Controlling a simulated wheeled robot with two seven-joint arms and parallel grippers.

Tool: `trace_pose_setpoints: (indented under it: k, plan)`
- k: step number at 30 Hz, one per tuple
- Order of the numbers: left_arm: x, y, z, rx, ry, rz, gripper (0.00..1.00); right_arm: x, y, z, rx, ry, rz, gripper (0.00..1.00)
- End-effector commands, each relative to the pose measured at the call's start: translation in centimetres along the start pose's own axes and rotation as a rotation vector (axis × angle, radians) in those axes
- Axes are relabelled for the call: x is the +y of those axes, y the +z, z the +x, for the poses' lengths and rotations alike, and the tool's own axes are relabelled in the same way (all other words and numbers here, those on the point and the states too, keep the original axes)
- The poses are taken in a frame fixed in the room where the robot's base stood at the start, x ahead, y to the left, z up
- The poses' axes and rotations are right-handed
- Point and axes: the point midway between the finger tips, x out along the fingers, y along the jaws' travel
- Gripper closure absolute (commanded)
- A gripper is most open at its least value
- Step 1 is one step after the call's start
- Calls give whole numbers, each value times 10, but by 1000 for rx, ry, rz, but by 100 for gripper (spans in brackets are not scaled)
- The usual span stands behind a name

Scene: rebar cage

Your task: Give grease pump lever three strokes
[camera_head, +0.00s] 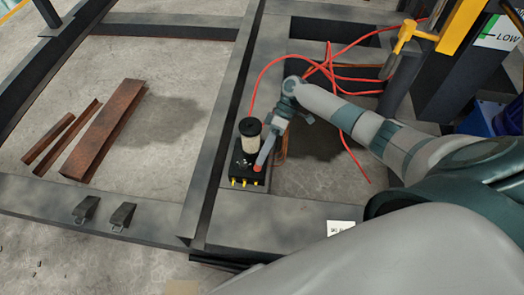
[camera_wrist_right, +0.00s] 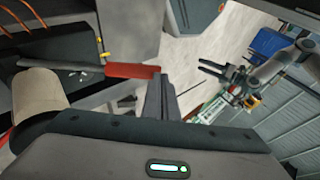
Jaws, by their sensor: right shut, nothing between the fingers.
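The grease pump (camera_head: 237,165) is a dark box with yellow fittings at its front and a cream reservoir (camera_head: 249,144) with a black cap. Its lever is a grey rod with a red grip; the red end (camera_head: 258,168) shows over the box. In the right wrist view the red grip (camera_wrist_right: 132,71) lies beside the tips of my right gripper (camera_wrist_right: 161,84), which is shut and empty. Contact cannot be told. The cream reservoir (camera_wrist_right: 38,98) shows at left there. My left gripper (camera_wrist_right: 210,67) appears open in the right wrist view, far from the pump; it is outside the head view.
Red hoses (camera_head: 335,72) lie behind the pump. Rusty steel pieces (camera_head: 105,130) lie on the floor inside the dark frame at left. Two small dark blocks (camera_head: 122,214) sit on the front beam. A yellow post (camera_head: 462,25) stands at upper right.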

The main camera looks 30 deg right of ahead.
Motion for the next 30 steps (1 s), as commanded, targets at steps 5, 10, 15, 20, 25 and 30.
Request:
trace_pose_setpoints:
  k: [5, 10, 15, 20, 25, 30]
  plan:
    - [0, 0, 0, 0, 0, 0, 56, 0, 0, 0, 0, 0, 0, 100]
    - [0, 0, 0, 0, 0, 0, 56, 0, 2, 4, 0, -1, 0, 100]
    - [0, 0, 1, 0, 0, 0, 56, 1, 4, 11, -1, -1, 0, 100]
    - [0, 0, 1, 0, 0, 0, 56, 1, 5, 13, -1, 0, 0, 100]
    - [0, 0, 1, 0, 0, 0, 56, 1, 5, 13, -1, 0, 0, 100]
    - [0, 0, 1, 0, 0, 0, 56, 2, 6, 15, -1, 0, 0, 100]
